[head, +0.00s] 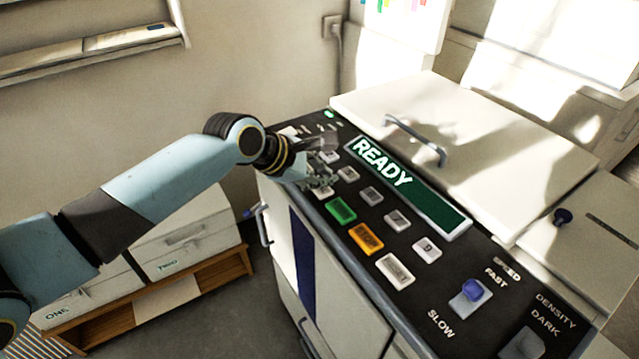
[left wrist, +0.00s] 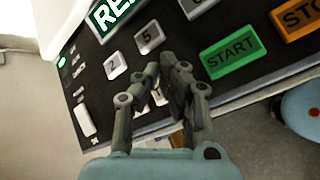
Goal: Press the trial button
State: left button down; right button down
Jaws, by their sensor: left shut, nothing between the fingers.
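The machine's dark control panel (head: 418,262) carries a row of larger buttons. They are a green START button (head: 341,209), an orange STOP button (head: 366,238) and a wide white button (head: 395,271) whose lettering I cannot read clearly. My left gripper (head: 322,178) is shut and empty over the number keys, up and left of the green button. In the left wrist view the shut fingers (left wrist: 172,68) are between the "5" key (left wrist: 148,38) and the START button (left wrist: 230,53). They hide some keys, and the white button is out of that view. My right gripper is not in view.
A green READY display (head: 410,185) lies behind the keys. A white lid with a grey handle (head: 415,140) rises behind it. A blue speed slider (head: 472,291) and a density slider (head: 524,344) sit at the near right. White drawers (head: 185,240) stand at lower left.

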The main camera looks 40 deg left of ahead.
aim_at(322, 188)
pick_arm(q)
jog(key=shift+f, duration=0.4)
dwell(0.7)
jog(key=shift+r+p, duration=0.85)
jog(key=shift+p, duration=0.45)
jog(key=shift+f, duration=0.1)
notch_tip(322, 188, up, 3)
jog(key=p, duration=0.3)
jog(key=shift+r, duration=1.05)
